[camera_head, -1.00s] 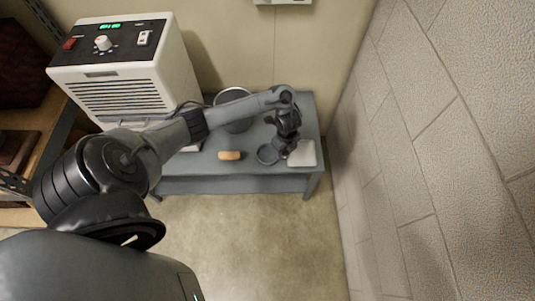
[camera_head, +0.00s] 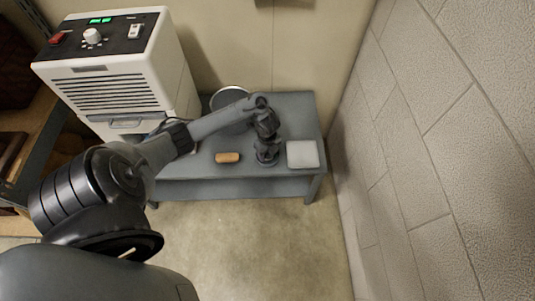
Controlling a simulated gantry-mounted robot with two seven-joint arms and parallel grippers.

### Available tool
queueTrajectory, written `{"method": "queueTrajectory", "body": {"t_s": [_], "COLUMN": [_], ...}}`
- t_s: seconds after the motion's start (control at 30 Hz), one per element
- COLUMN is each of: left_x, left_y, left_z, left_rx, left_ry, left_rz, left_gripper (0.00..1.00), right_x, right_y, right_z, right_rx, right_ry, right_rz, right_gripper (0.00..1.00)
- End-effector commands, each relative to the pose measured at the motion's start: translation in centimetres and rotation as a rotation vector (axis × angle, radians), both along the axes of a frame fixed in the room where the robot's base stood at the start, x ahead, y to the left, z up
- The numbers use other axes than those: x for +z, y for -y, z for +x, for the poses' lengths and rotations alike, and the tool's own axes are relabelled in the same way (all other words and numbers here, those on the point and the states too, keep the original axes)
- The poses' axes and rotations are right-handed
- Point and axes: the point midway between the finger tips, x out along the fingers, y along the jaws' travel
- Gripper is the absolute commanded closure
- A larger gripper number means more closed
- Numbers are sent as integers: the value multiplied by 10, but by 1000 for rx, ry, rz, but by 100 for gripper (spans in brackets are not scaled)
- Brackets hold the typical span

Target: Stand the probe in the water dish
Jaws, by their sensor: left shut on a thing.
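My left gripper (camera_head: 267,151) reaches down over the low grey table (camera_head: 230,172), between a tan block and a white square pad. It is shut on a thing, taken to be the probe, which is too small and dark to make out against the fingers. The small round dark water dish (camera_head: 268,161) is at the gripper's tip and mostly hidden by it. I cannot tell whether the probe touches the dish. My right gripper is not in view.
The tan block (camera_head: 228,157) lies left of the gripper and the white square pad (camera_head: 302,154) right of it. A round bin (camera_head: 231,95) stands behind my forearm. A white appliance (camera_head: 115,80) is at the left. A block wall (camera_head: 440,150) closes the right side.

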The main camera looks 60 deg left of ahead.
Motion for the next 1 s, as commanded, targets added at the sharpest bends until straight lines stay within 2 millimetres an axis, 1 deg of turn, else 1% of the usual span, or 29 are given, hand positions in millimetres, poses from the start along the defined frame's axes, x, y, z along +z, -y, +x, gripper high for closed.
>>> {"method": "queueTrajectory", "body": {"t_s": [0.23, 0.47, 0.5, 0.57, 0.87, 1.0], "left_x": [1, -6, -6, -5, -4, 5], "left_y": [0, 0, 0, 0, 0, 0], "left_z": [0, 0, 0, 0, 1, 1], "left_rx": [0, -1, -1, -1, 0, 0], "left_ry": [1, 1, 1, 1, 1, 2], "left_rz": [0, 0, 0, 0, 0, 0], "left_gripper": [84, 84, 45, 37, 37, 37], "right_x": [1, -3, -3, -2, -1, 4], "right_y": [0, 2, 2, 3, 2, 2], "right_z": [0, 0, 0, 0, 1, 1], "right_rx": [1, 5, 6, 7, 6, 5], "right_ry": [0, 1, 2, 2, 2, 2], "right_rz": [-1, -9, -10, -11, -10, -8], "right_gripper": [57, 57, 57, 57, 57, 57]}}
